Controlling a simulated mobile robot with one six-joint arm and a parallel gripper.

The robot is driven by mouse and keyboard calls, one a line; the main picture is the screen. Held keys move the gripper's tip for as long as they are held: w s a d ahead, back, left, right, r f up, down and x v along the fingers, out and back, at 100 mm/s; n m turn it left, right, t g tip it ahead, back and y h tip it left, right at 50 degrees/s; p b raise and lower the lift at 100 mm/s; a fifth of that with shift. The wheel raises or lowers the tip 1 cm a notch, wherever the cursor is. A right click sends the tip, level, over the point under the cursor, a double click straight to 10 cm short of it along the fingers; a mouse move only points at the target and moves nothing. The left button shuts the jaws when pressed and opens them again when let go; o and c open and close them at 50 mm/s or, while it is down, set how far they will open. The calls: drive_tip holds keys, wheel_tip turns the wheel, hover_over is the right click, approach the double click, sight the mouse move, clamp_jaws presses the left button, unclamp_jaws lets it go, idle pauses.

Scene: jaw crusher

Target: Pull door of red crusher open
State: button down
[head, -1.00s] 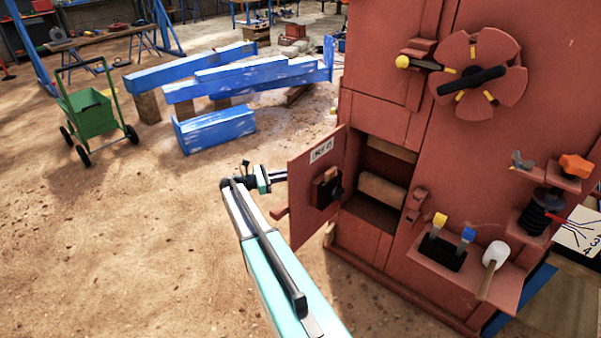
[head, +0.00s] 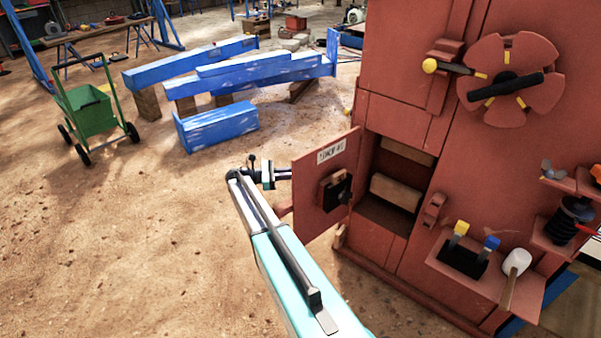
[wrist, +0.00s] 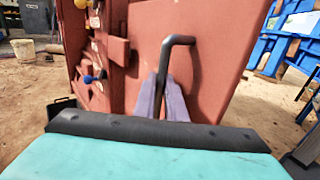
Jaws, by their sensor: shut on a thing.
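The red crusher (head: 400,120) stands at the right of the head view. Its red door (head: 312,178) stands swung out to the left, with a label and a dark latch block on the face turned to the head camera. Behind it is an open compartment (head: 396,190). My gripper (head: 286,174) is at the door's far face. In the wrist view, the gripper (wrist: 165,84) is shut on a black bent handle (wrist: 178,44) on the door's outer face (wrist: 215,70). The handle is hidden behind the door in the head view.
A shelf with levers (head: 470,258) juts from the crusher front, below a red handwheel (head: 511,80). Blue beams (head: 260,75) on wooden blocks and a green cart (head: 92,112) stand at the back left. The sandy ground left of my arm is clear.

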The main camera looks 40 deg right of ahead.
drive_tip(key=shift+d, duration=0.1)
drive_tip(key=c, duration=1.8)
unclamp_jaws()
drive_tip(key=b+v, duration=0.6)
drive_tip(key=v, duration=0.8)
drive_tip(key=shift+s+d, duration=0.1)
